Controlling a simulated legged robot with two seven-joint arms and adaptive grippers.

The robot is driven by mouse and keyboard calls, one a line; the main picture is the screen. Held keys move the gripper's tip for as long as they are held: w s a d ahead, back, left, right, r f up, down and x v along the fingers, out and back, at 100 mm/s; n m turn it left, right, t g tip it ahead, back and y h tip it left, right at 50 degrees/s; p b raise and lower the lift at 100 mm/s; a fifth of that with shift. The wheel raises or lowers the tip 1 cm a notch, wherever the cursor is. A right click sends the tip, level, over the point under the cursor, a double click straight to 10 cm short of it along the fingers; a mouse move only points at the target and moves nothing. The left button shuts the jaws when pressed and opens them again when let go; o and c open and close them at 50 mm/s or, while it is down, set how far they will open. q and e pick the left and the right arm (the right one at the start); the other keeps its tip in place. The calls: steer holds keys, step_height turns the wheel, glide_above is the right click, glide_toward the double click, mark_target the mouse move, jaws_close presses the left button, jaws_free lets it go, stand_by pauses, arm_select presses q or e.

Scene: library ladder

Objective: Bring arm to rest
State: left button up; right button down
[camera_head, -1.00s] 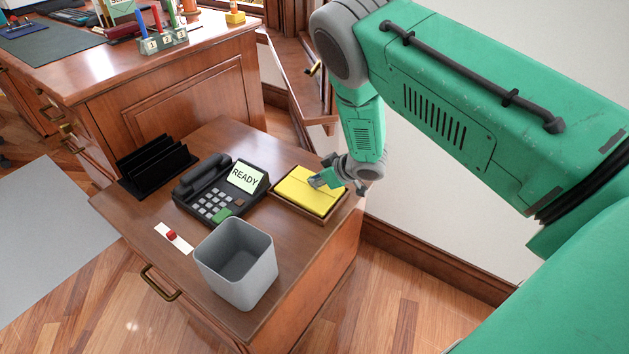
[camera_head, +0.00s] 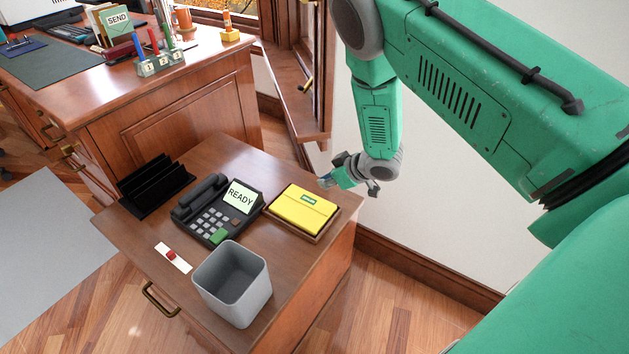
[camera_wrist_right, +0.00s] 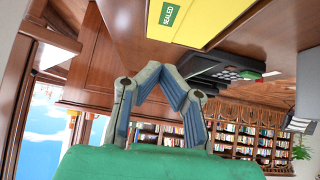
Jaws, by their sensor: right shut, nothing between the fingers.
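My right arm comes in from the right in the head view, and my right gripper (camera_head: 327,182) hangs just beyond the back right edge of the small wooden cabinet (camera_head: 229,151). The gripper is beside the yellow envelope (camera_head: 301,211), apart from it. In the right wrist view the fingertips (camera_wrist_right: 168,72) meet and nothing is between them. The yellow envelope lies in a shallow wooden tray; in the wrist view its green label reads SEALED (camera_wrist_right: 173,13). My left gripper is not in view.
On the cabinet stand a black phone (camera_head: 216,207) reading READY, a black rack (camera_head: 155,187), a grey bin (camera_head: 233,287) and a white strip with a red piece (camera_head: 172,257). A larger desk (camera_head: 170,100) stands behind. The window (camera_head: 292,60) and wall are close to my right arm.

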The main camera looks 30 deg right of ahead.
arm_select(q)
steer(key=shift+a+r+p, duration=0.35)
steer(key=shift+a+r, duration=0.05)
arm_select(e)
steer(key=shift+a+v, duration=0.2)
steer(key=shift+v, duration=0.8)
steer(key=shift+a+v, duration=0.15)
steer(key=shift+v, duration=0.9)
